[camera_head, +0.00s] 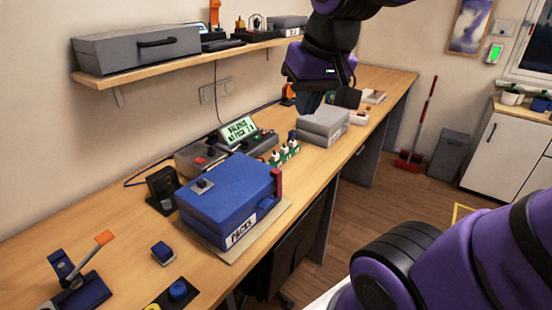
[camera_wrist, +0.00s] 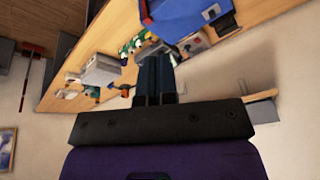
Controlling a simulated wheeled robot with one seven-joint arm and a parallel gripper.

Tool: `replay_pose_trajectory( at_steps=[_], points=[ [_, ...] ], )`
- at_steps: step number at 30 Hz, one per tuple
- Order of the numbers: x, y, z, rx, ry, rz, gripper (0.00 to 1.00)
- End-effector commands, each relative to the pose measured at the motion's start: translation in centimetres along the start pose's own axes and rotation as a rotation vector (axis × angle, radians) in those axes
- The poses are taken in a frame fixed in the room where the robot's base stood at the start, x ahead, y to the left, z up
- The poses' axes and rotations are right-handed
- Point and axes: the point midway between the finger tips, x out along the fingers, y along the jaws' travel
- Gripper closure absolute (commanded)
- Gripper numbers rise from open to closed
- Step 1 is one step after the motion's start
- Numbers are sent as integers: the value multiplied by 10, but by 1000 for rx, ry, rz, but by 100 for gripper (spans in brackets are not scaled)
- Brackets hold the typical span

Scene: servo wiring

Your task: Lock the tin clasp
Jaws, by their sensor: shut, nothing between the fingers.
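A blue box labelled PACKS (camera_head: 225,200) sits on a pale board on the bench, lid down. A red upright clasp-like piece (camera_head: 277,183) is at its right end; I cannot tell whether it is locked. The blue box also shows at the top of the wrist view (camera_wrist: 190,14), with the red piece (camera_wrist: 146,12) at its left edge. My gripper (camera_head: 308,104) is above the bench, behind the grey box and apart from the blue box. In the wrist view its dark fingers (camera_wrist: 154,62) are together and empty.
A grey box (camera_head: 323,125) stands on the bench near my gripper. A lit display (camera_head: 239,130) and a green board with white knobs (camera_head: 285,152) are behind the blue box. A lever device (camera_head: 80,275) and blue button (camera_head: 163,252) are at front left. A shelf (camera_head: 180,55) overhangs the back.

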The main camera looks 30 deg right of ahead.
Motion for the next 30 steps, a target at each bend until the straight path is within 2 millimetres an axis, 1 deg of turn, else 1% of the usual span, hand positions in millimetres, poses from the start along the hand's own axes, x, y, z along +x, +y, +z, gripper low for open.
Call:
replay_pose_trajectory(
  at_steps=[1, 3, 8, 12, 14, 17, 21, 23, 27, 30],
  points=[
    [6, 2, -13, 45, -32, 2, 100],
    [14, 5, -29, 109, -70, 2, 100],
    [36, 15, -65, 256, -157, 3, 100],
    [60, 28, -95, 386, -230, 6, 100],
    [71, 34, -107, 441, -262, 9, 100],
    [92, 46, -126, 535, -314, 12, 100],
    [126, 67, -149, 667, -387, 20, 100],
    [141, 76, -158, 722, -418, 24, 100],
    [179, 100, -175, 852, -491, 34, 100],
    [204, 116, -183, 934, -535, 40, 100]
  ],
)
